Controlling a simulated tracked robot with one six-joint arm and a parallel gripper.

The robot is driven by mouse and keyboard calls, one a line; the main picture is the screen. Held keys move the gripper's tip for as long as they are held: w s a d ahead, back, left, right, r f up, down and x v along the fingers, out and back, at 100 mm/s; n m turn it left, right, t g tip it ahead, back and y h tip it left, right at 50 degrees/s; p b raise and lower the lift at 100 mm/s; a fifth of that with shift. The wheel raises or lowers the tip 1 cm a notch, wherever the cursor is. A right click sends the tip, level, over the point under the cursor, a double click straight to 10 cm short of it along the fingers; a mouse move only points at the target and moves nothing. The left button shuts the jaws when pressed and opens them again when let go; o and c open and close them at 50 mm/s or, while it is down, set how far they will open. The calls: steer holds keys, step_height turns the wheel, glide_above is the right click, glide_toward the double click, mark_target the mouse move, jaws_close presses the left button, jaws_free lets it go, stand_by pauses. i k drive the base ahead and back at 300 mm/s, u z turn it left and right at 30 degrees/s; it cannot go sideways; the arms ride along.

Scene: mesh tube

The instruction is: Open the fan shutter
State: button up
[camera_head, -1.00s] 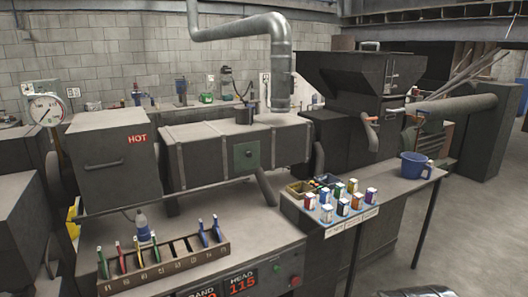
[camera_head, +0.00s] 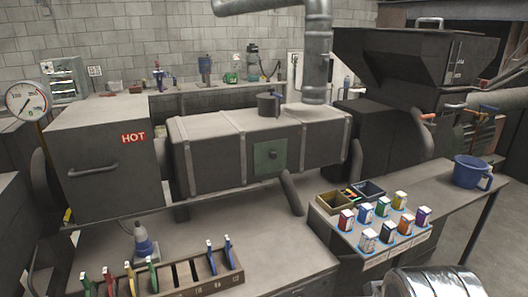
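No part is labelled as the fan shutter, so I cannot tell for certain which one it is. A green square plate (camera_head: 269,158) with a small dark knob sits on the front of the long grey box (camera_head: 210,160). It lies flat against the box. A dark round fitting (camera_head: 268,105) with a small lever stands on top of the box, left of the silver duct (camera_head: 318,55). My gripper is not in view. A shiny silver rounded part, likely my own arm, shows at the bottom right edge.
A grey cabinet marked HOT (camera_head: 105,155) stands left, beside a dial gauge (camera_head: 27,100). A slotted rack (camera_head: 190,280) with coloured-handled tools is in front. Small coloured boxes (camera_head: 388,232) and a blue mug (camera_head: 470,172) stand on the right bench. The bench before the long box is mostly clear.

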mark_target(269, 157)
steer(key=u, duration=0.35)
steer(key=i, duration=0.6)
steer(key=u, duration=0.75)
steer(key=i, duration=0.45)
steer(key=u, duration=0.3)
